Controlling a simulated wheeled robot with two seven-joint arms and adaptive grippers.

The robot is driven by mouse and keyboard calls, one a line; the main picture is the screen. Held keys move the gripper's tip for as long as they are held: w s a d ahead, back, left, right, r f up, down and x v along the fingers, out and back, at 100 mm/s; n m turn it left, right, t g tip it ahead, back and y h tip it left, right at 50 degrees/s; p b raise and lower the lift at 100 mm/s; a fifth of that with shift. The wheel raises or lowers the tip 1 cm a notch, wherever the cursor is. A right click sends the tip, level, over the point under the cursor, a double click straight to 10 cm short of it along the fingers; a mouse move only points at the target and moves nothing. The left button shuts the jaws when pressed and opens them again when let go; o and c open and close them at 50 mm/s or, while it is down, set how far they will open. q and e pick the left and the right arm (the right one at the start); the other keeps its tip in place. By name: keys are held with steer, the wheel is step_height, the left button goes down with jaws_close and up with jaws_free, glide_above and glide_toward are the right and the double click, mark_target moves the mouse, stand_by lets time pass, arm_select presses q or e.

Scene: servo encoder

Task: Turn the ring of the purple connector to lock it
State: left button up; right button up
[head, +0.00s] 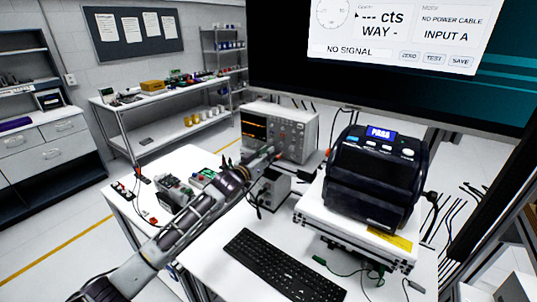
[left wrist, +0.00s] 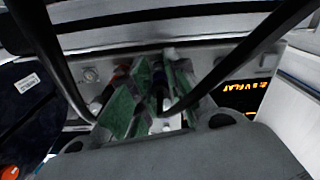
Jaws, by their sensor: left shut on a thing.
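My left gripper (head: 266,154) reaches in from the left to the front of a small grey box (head: 276,186), just before the oscilloscope. In the left wrist view its green-padded fingers (left wrist: 158,100) are closed together against a light grey panel (left wrist: 210,62). A narrow dark purplish piece (left wrist: 158,76), which I take for the purple connector, shows between the fingers; they hide most of it. I cannot make out the ring's angle. The connector is hidden in the head view. My right gripper is not in view.
The oscilloscope (head: 280,130) stands behind my left gripper. A dark device with a lit PASS screen (head: 366,165) stands to the right on a white stand. A black keyboard (head: 284,265) lies in front. The monitor (head: 390,35) reads NO SIGNAL. Loose cables hang at the right.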

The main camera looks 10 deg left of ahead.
arm_select(q)
steer(key=shift+m, duration=0.4)
steer(key=shift+m+p, duration=0.55)
steer(key=shift+m, duration=1.25)
steer(key=o, duration=0.6)
steer(key=shift+s, duration=0.15)
steer(key=p+v, duration=0.2)
steer(key=v, duration=0.6)
steer(key=shift+s+a+p, duration=0.2)
steer(key=shift+s+p, duration=0.15)
